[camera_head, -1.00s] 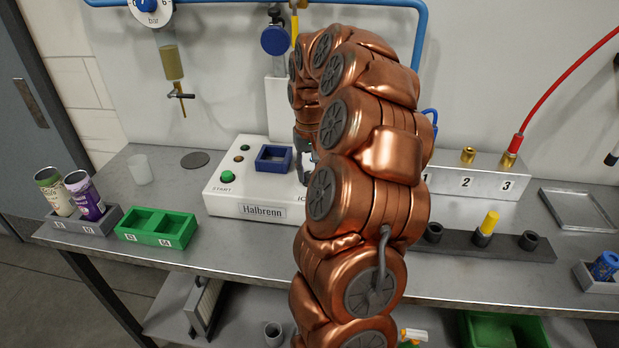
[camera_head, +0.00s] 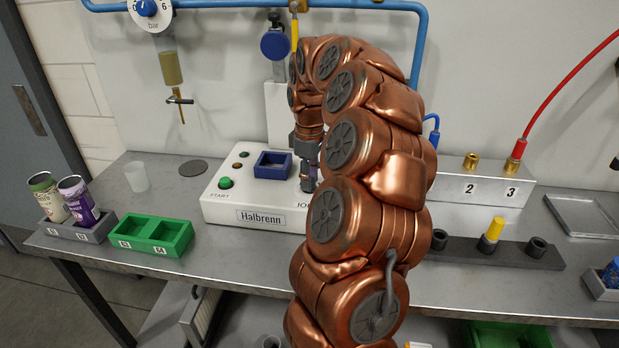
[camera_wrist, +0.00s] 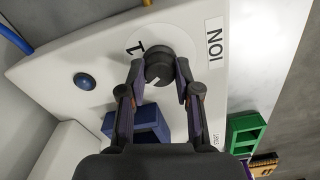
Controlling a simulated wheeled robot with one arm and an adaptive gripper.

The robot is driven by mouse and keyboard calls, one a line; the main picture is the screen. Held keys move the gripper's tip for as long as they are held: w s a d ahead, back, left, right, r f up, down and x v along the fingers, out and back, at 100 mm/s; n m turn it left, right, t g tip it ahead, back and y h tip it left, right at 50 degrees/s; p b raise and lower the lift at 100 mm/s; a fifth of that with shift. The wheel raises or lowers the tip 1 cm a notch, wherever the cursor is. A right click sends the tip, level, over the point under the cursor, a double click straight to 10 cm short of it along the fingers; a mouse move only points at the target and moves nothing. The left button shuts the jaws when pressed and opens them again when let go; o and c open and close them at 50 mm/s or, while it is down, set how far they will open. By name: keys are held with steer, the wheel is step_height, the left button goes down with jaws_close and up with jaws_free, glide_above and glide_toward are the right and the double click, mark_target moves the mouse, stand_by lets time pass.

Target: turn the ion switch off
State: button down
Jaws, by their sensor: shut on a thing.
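The ion switch is a dark round knob (camera_wrist: 158,68) with a pale pointer mark, on a light dial plate beside the "ION" label (camera_wrist: 214,44) in the wrist view. A "1" is printed on the plate near it. My gripper (camera_wrist: 159,82) has its two fingers around the knob, one on each side, shut on it. In the head view my gripper (camera_head: 308,180) reaches down to the right part of the white Halbrenn machine (camera_head: 225,208).
A blue square holder (camera_head: 273,165) sits on the machine beside my gripper. A green two-slot tray (camera_head: 152,236) and a grey holder with two cans (camera_head: 75,228) stand left. A numbered block (camera_head: 490,187) stands right, behind a dark rack (camera_head: 515,252).

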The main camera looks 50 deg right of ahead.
steer(key=shift+n, duration=1.6)
steer(key=c, duration=0.8)
jaws_free()
steer(key=shift+r, duration=0.15)
step_height(320, 180, up, 12)
